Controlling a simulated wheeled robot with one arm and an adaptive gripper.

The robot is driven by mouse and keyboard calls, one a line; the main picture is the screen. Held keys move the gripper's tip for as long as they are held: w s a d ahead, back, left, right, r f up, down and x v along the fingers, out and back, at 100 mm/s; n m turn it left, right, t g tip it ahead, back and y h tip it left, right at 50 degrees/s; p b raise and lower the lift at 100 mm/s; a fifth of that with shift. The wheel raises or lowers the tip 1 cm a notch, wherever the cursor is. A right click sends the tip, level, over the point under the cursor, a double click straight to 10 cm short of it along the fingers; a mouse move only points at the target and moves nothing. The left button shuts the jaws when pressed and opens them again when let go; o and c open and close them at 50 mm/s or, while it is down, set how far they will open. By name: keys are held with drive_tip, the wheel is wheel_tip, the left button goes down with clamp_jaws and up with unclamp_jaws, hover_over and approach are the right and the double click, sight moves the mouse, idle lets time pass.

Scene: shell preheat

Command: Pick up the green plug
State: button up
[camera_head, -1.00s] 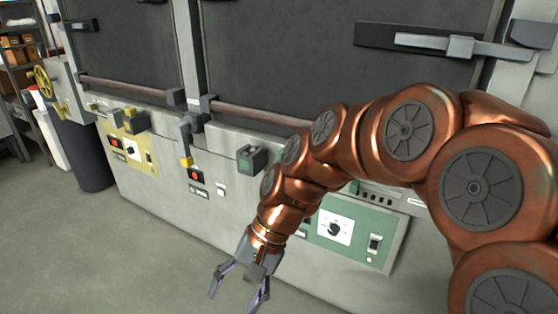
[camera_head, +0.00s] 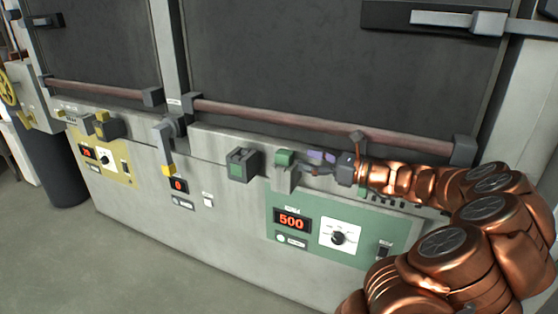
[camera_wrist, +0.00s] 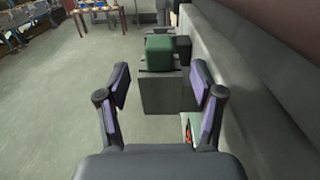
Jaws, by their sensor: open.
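The green plug (camera_head: 285,157) is a small green block at the top of a grey holder (camera_head: 282,182) on the furnace front, above the green control panel. In the wrist view the plug (camera_wrist: 160,52) is ahead and roughly centred between my fingers, with the grey holder (camera_wrist: 160,95) below it. My gripper (camera_head: 312,163) is just right of the plug, pointing left along the furnace front. It is open and empty, its two purple-padded fingers apart in the wrist view (camera_wrist: 161,82). I see no contact with the plug.
A grey box with a green face (camera_head: 243,165) juts out left of the plug. A reddish rail (camera_head: 320,125) runs above my gripper. The green control panel (camera_head: 300,248) reads 500. The furnace wall (camera_wrist: 245,70) is close on the right in the wrist view; open floor lies left.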

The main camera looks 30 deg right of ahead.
sight(292, 158)
drive_tip(key=shift+w, duration=0.3)
drive_tip(key=shift+x, duration=0.85)
drive_tip(key=x, duration=0.4)
drive_tip(key=shift+s+a+f+p, duration=0.15)
drive_tip(key=shift+a+f+p, duration=0.05)
drive_tip(key=shift+a+p, duration=0.1)
drive_tip(key=shift+w+a, duration=0.25)
drive_tip(key=shift+w, duration=0.35)
clamp_jaws()
